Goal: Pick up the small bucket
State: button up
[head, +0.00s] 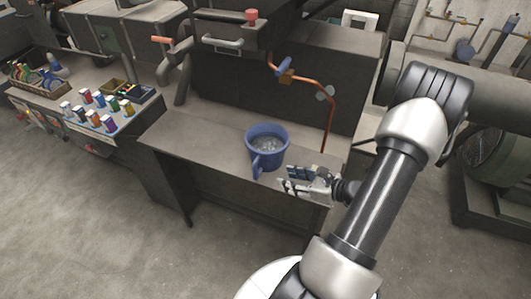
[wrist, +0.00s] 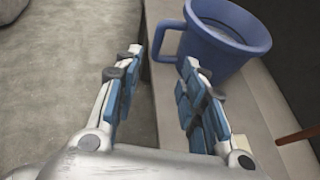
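The small bucket (head: 266,146) is blue, with a handle on its side, and stands upright on the grey bench (head: 215,140) in the head view. It holds something light and clear-looking. My gripper (head: 288,182) is beside it, just to the right and nearer the front edge, apart from the bucket. In the wrist view the bucket (wrist: 222,38) is at the upper right, with its handle (wrist: 168,40) facing left, beyond the fingertips. My gripper (wrist: 163,58) is open, with blue-padded fingers spread and nothing between them.
A copper pipe (head: 330,120) with a blue valve handle runs down behind the bucket at the right. A bench at the left carries several coloured jars (head: 97,105) and a rack of bottles (head: 37,80). The bench left of the bucket is clear.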

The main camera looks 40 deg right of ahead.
aim_at(254, 171)
jog(key=b+x, duration=0.3)
jog(key=x, duration=1.2)
jog(key=shift+a+f+b, duration=0.1)
jog(key=shift+a+b, duration=0.1)
jog(key=shift+b, duration=0.15)
grip_shut()
